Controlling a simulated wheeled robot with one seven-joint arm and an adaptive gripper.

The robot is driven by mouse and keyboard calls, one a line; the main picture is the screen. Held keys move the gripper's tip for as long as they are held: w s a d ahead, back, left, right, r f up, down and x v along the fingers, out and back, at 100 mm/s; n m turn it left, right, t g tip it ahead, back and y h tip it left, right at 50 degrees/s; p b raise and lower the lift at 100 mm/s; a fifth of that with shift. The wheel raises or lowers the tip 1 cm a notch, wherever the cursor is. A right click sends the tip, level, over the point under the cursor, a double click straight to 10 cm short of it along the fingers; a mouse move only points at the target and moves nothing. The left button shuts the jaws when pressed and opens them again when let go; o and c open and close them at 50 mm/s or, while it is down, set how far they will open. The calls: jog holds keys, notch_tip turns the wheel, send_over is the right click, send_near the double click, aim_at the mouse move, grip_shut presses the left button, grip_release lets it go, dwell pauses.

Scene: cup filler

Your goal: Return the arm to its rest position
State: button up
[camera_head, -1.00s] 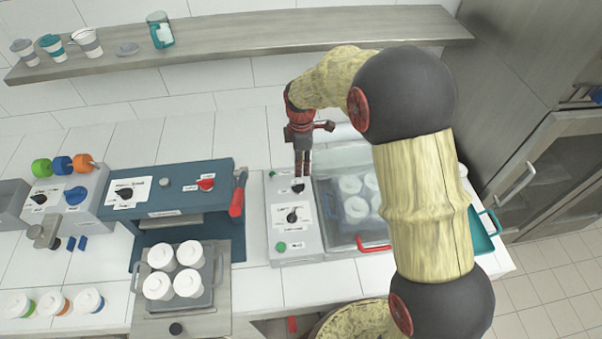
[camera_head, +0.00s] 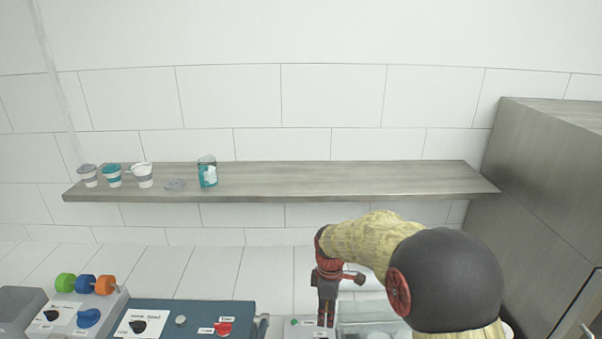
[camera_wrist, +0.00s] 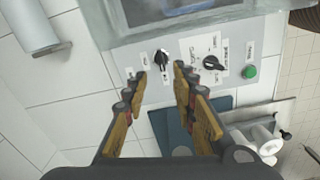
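My gripper (camera_head: 327,322) hangs pointing down at the bottom of the head view, by the back of the grey control panel (camera_head: 297,328). My arm bends down to it from the right. In the wrist view my gripper (camera_wrist: 160,73) has its two fingers apart with nothing between them. The grey panel (camera_wrist: 228,42) lies beyond the fingertips there, with black knobs (camera_wrist: 213,63) and a green button (camera_wrist: 249,71). The wrist view does not settle whether a finger touches the nearer knob.
A wall shelf (camera_head: 330,175) holds several cups and a teal-and-clear container (camera_head: 208,173). A blue machine (camera_head: 185,308) stands left of my gripper. A glass-lidded unit (camera_head: 365,312) is beside the panel. A tall steel cabinet (camera_head: 550,170) is at right. White cups (camera_wrist: 262,137) show below the panel.

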jog(key=s+d+r+m+t+b, duration=0.2)
jog(key=s+d+r+m+b, duration=0.1)
jog(key=s, duration=0.7)
jog(key=s+d+r+m+t+b, duration=0.1)
jog(key=s+d+r+m+b, duration=0.2)
jog(key=s+m, duration=0.4)
jog(key=s+d+r+m+t+b, duration=0.2)
jog(key=s+d+r+m+b, duration=0.2)
jog(key=s, duration=0.8)
jog(key=shift+s+d+m+t+b, duration=0.3)
jog(key=shift+s+d+m+b, duration=0.1)
jog(key=shift+m+b, duration=0.65)
